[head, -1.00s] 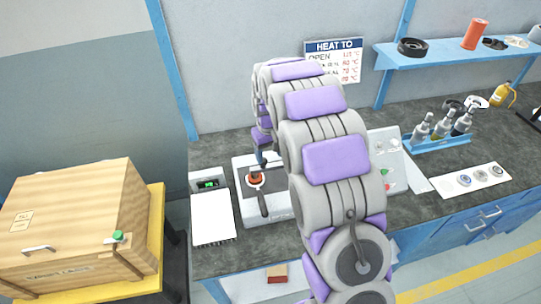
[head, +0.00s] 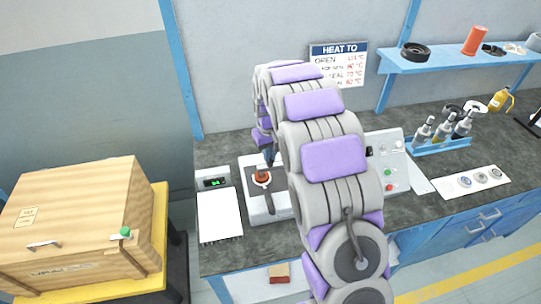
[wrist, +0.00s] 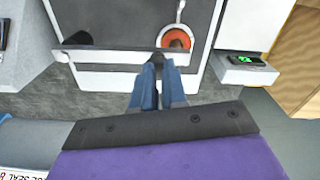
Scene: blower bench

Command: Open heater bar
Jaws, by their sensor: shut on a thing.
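The heater is a white unit with a dark plate (head: 256,203); the plate also shows in the wrist view (wrist: 118,20). A pale heater bar (wrist: 115,56) crosses the near edge of the plate in the wrist view. An orange-red round piece (wrist: 176,40) sits in a white ring on the plate, just beyond the tips. My arm hides much of the bar and my gripper in the head view.
A small box with a green display (head: 215,183) and a white sheet (head: 220,214) lie left of the heater. A control panel with buttons (head: 389,160) stands to the right. A wooden crate (head: 75,215) is at far left. Bottles (head: 443,130) stand at the back right.

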